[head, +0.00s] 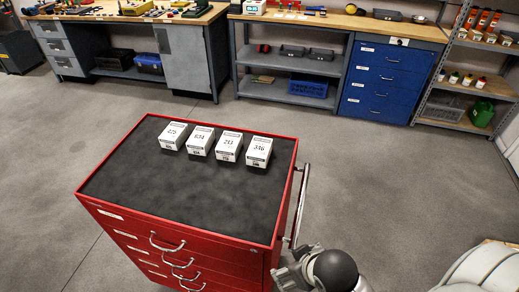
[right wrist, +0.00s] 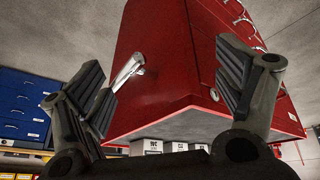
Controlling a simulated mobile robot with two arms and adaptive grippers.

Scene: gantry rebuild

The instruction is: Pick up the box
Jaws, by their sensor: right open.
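Several small white boxes with printed numbers stand in a row on the dark mat top of a red drawer cabinet (head: 120,185) in the head view. From left to right they include a leftmost box (head: 173,136), two middle boxes (head: 201,141) (head: 229,146) and a rightmost box (head: 259,151). My right gripper (right wrist: 165,85) is open and empty in the right wrist view, its fingers apart with the red cabinet's side beyond them. Some white boxes (right wrist: 153,147) show low in that view, apart from the fingers. My left gripper is not in view.
A chrome handle (head: 300,205) stands out from the cabinet's right side, close to my right arm. Workbenches (head: 300,22) with tools, a blue drawer unit (head: 385,80) and shelving (head: 480,50) line the back. The floor between is clear.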

